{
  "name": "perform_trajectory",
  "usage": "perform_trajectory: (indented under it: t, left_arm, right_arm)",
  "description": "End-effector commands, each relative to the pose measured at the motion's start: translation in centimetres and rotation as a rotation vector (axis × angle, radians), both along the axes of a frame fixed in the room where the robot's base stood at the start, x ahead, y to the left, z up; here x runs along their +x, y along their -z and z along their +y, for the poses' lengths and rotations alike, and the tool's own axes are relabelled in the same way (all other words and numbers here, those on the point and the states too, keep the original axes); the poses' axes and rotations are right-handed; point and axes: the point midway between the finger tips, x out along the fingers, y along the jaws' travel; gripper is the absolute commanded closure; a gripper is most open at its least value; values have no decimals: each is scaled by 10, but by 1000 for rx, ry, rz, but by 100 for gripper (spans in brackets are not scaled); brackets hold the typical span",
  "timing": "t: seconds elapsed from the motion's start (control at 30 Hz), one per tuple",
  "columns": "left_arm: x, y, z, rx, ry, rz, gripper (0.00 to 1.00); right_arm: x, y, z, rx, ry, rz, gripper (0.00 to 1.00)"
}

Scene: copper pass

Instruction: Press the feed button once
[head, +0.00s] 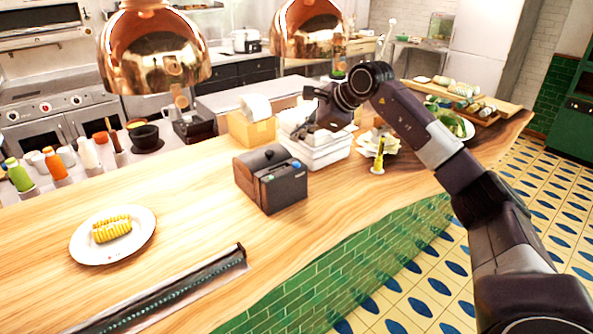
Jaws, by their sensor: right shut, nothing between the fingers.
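A dark grey box-shaped printer (284,192) stands on the wooden counter, in the middle of the head view. Small blue-green marks show along its top front edge, one of them at the right corner (296,163). My right arm comes in from the lower right. Its gripper (300,131) is shut and empty, above the stacked white containers behind the printer, apart from the printer. The fingertips are small and hard to make out against the containers. My left gripper is not in view.
Stacked white containers (322,154) and a cardboard box (250,131) stand behind the printer. A plate (84,249) with corn is at left, a dark rail (170,290) in front. Copper lamps (152,55) hang above.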

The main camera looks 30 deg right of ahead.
Motion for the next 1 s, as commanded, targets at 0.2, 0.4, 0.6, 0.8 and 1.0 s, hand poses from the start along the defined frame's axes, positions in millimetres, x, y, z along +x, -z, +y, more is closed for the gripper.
perform_trajectory:
  t: [0.2, 0.4, 0.6, 0.8, 1.0]
  left_arm:
    - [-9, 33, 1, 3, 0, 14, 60]
    - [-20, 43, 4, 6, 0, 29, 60]
    - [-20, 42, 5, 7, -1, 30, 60]
    - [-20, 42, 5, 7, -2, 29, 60]
    - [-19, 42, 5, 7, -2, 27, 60]
  right_arm:
    - [0, 38, 1, 0, -1, 1, 100]
    - [0, 52, 0, -1, -1, 0, 100]
    - [0, 52, 0, 0, 0, 0, 100]
    - [0, 52, 0, 0, 0, 0, 100]
    - [0, 52, 0, 0, 0, 0, 100]
